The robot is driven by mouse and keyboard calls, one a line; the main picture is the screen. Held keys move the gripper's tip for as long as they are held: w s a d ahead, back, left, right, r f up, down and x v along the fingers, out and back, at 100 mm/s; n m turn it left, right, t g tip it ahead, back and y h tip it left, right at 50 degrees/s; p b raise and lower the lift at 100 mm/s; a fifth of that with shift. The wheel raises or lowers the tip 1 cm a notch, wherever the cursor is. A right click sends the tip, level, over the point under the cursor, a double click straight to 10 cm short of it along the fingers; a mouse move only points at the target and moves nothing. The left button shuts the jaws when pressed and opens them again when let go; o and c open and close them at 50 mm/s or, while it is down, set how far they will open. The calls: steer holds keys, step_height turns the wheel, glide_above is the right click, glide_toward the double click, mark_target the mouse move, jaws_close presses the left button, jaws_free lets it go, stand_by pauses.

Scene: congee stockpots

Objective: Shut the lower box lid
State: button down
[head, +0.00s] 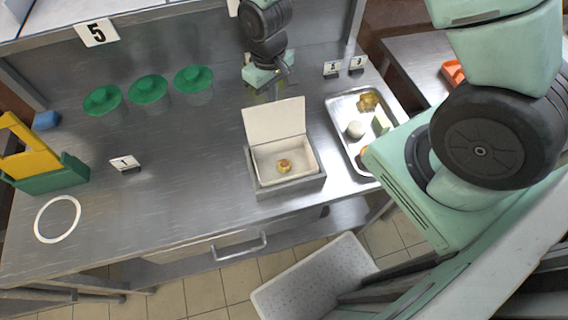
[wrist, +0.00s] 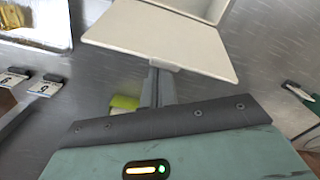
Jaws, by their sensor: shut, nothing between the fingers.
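A small cream box (head: 300,170) stands on the counter with its lid (head: 274,118) open, raised at the back edge and leaning backward. A small round golden item (head: 284,166) lies inside. In the wrist view the lid (wrist: 165,38) shows just beyond the shut, empty fingers (wrist: 156,78). I cannot tell whether they touch the lid.
A metal tray (head: 340,105) with food pieces is close on the right. Green-lidded containers (head: 148,89) stand at the back left. A white ring (head: 57,219) lies far left.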

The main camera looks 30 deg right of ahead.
steer(key=s, duration=0.2)
steer(key=s+a, duration=0.1)
steer(key=s, duration=0.2)
steer(key=shift+s+a+r, duration=0.25)
steer(key=shift+s+r, duration=0.1)
stand_by(0.6)
stand_by(0.4)
step_height(320, 180, up, 8)
steer(key=p, duration=0.6)
steer(key=shift+p, duration=0.35)
